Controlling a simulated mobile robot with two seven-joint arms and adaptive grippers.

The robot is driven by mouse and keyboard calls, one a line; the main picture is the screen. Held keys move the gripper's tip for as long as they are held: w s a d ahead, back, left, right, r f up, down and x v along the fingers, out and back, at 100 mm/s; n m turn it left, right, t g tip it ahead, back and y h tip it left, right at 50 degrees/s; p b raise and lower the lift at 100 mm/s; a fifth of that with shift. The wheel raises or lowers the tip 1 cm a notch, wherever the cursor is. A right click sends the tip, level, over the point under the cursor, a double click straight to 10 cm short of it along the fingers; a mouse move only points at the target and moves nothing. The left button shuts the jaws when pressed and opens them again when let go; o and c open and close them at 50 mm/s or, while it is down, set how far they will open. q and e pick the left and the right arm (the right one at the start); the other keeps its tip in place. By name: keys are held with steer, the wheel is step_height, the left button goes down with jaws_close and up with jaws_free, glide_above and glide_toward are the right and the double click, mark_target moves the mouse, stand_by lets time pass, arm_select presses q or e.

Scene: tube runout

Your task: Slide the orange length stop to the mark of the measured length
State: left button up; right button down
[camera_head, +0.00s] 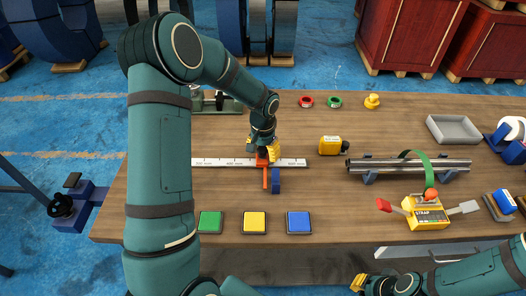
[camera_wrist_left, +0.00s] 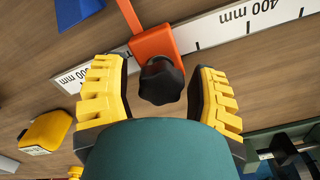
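The orange length stop (camera_head: 264,160) sits on the white ruler (camera_head: 218,162), right of its middle. In the left wrist view the stop (camera_wrist_left: 153,42) has a black knob (camera_wrist_left: 160,82) on its near side. The ruler (camera_wrist_left: 228,40) shows "400 mm" and a second, partly hidden label. My left gripper (camera_head: 262,152) is above the stop. In its wrist view the yellow fingers (camera_wrist_left: 158,95) are open on both sides of the knob, with gaps. My right gripper (camera_head: 361,283) is low at the table's front edge; its fingers are too small to judge. I cannot make out a length mark.
A blue block (camera_head: 276,181) lies just in front of the stop. Green (camera_head: 210,222), yellow (camera_head: 255,223) and blue (camera_head: 299,222) pads line the front. A yellow device (camera_head: 330,145) and steel tubes (camera_head: 395,166) with a green strap (camera_head: 428,168) are to the right.

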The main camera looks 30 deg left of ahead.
mark_target(232, 159)
arm_select(q)
jaws_close()
steer(key=s+a, duration=0.1)
steer(key=a, duration=0.1)
steer(key=s+a, duration=0.2)
steer(key=a, duration=0.1)
steer(key=s+a+p, duration=0.1)
steer(key=s+a, duration=0.1)
steer(key=a, duration=0.1)
steer(key=shift+s+a, duration=0.15)
steer(key=shift+a, duration=0.1)
steer(key=shift+o, duration=1.6)
jaws_free()
steer(key=shift+r, duration=0.15)
step_height(232, 159, up, 12)
